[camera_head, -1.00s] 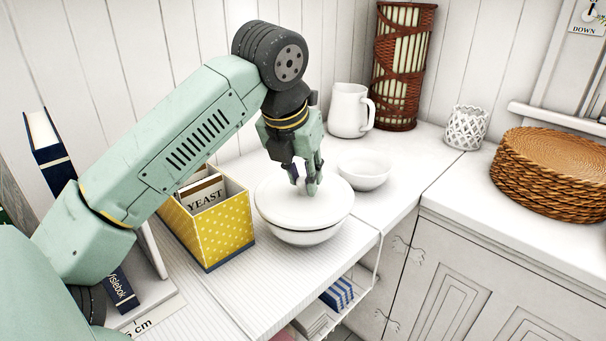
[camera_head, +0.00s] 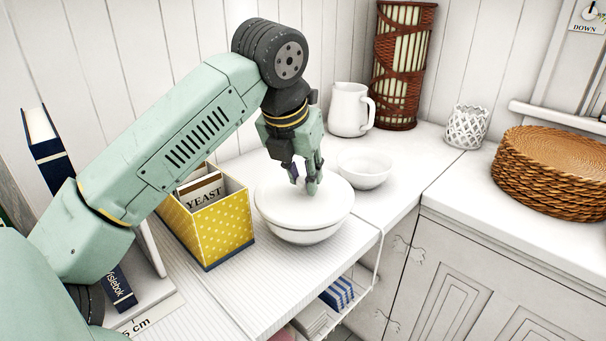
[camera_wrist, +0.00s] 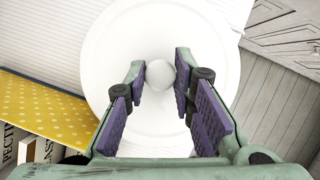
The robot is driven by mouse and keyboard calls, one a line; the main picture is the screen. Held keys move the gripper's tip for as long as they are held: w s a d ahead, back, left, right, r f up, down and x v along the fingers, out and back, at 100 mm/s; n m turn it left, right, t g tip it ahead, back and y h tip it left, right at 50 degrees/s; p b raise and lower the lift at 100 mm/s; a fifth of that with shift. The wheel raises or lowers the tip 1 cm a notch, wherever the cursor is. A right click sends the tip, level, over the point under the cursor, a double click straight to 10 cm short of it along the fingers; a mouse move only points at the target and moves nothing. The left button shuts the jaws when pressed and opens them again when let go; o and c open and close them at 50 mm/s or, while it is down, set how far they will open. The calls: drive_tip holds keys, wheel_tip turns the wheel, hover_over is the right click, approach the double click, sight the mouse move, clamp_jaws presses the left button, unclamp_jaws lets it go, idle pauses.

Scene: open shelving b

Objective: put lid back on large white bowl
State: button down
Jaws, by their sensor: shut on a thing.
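The white round lid (camera_head: 333,208) lies over the large white bowl (camera_head: 300,237) on the shelf top, and it looks level. In the wrist view the lid (camera_wrist: 110,50) hides the bowl almost wholly. My gripper (camera_head: 308,190) points down over the middle of the lid. In the wrist view my gripper (camera_wrist: 160,78) has its fingertips on both sides of the lid's round white knob (camera_wrist: 160,74), shut on it. I cannot tell whether the lid's rim touches the bowl all round.
A yellow dotted box (camera_head: 222,228) with books stands close to the left of the bowl. A small white bowl (camera_head: 364,170) stands close behind to the right. A white jug (camera_head: 349,110) and a wicker lamp (camera_head: 403,65) are farther back. The shelf's front edge is near.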

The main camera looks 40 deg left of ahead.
idle(0.3)
drive_tip(key=c, duration=1.3)
unclamp_jaws()
drive_tip(key=shift+o, duration=0.4)
drive_tip(key=o, duration=0.4)
drive_tip(key=shift+r, duration=0.15)
drive_tip(key=shift+r+p, duration=2.25)
drive_tip(key=shift+r, duration=1.15)
